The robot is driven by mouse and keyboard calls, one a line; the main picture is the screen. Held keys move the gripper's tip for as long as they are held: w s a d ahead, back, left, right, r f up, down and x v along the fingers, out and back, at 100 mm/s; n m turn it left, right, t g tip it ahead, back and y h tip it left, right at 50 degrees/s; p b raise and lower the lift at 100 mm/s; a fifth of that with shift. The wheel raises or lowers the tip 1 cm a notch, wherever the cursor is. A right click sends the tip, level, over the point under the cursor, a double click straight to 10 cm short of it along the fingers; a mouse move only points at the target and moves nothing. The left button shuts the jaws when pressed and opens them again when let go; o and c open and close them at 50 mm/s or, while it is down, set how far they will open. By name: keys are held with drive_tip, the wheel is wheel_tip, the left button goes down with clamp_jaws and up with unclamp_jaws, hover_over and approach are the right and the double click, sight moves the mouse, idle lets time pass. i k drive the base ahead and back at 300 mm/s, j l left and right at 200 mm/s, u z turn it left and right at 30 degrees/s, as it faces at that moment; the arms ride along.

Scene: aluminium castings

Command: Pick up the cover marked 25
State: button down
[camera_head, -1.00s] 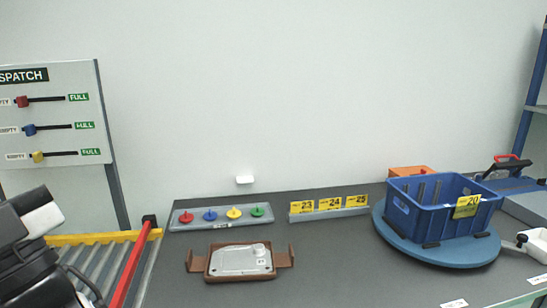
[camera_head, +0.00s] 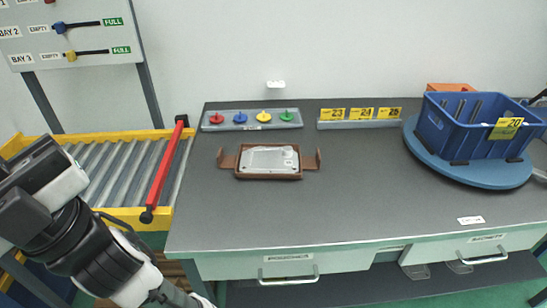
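A light grey metal cover (camera_head: 268,158) lies flat in a brown holder (camera_head: 268,176) with side tabs, near the middle of the bench. Any number on this cover is too small to read. A yellow tag reading 25 (camera_head: 389,113) stands at the right end of a grey strip, beside tags 24 (camera_head: 362,114) and 23 (camera_head: 333,114). My arm shows at the lower left, in front of the roller conveyor, away from the cover. My gripper's fingertips are not visible.
A blue crate (camera_head: 462,137) tagged 20 sits on a round blue turntable (camera_head: 420,150) at the right. A tray (camera_head: 213,127) with coloured knobs stands at the back left. A red bar (camera_head: 165,170) crosses the conveyor's end.

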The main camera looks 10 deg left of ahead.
sight(259, 159)
drive_tip(key=l+u, duration=0.15)
drive_tip(key=u, duration=0.2)
drive_tip(key=l+u, duration=0.15)
drive_tip(key=u, duration=0.2)
drive_tip(key=l+u, duration=0.25)
drive_tip(key=l, duration=0.25)
drive_tip(key=k+l+u, duration=0.2)
drive_tip(key=l, duration=0.3)
drive_tip(key=i+l, duration=0.15)
drive_tip(key=l, duration=0.2)
drive_tip(key=i+l, duration=0.15)
drive_tip(key=l, duration=0.15)
drive_tip(key=i+l+u, duration=0.1)
drive_tip(key=l, duration=0.25)
drive_tip(key=i, duration=0.45)
